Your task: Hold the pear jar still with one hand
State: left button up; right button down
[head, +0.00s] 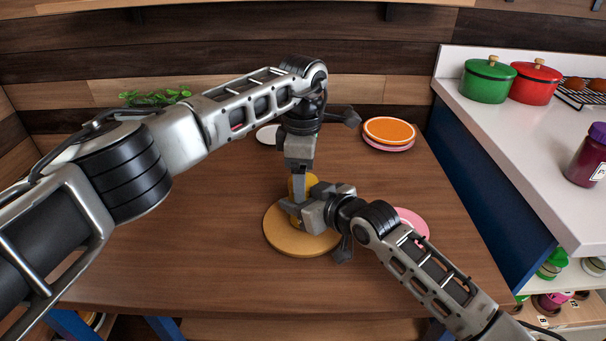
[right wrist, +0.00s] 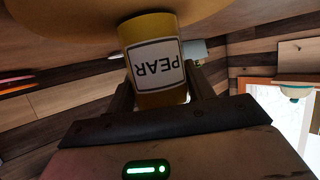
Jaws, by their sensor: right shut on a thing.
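The pear jar (right wrist: 156,62) is yellow with a white label reading PEAR, upside down in the right wrist view. In the head view only parts of the jar (head: 311,182) show between my grippers. It stands on a round tan board (head: 283,241). My right gripper (head: 294,207) is shut on the jar from the side, with its fingers on either side of it in the right wrist view. My left gripper (head: 298,188) points down at the jar's top from above. Its fingertips are partly hidden, so I cannot tell whether it is open or touches the jar.
Stacked orange and pink plates (head: 389,131) lie at the table's back right. A pink plate (head: 414,222) is partly behind my right arm; a white plate (head: 267,134) is at the back. A white counter (head: 480,120) with green (head: 487,82) and red (head: 535,84) pots stands right.

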pick_arm(q)
notch_tip(320, 180, up, 4)
jog(key=shift+d+r, duration=0.1)
jog(key=shift+c, duration=0.3)
notch_tip(320, 180, up, 3)
jog(key=m, duration=0.2)
jog(key=shift+r+m, duration=0.1)
jog(key=shift+m, duration=0.3)
jog(key=shift+f, duration=3.85)
jog(key=c, duration=1)
jog(key=n, duration=0.2)
jog(key=shift+n, duration=0.4)
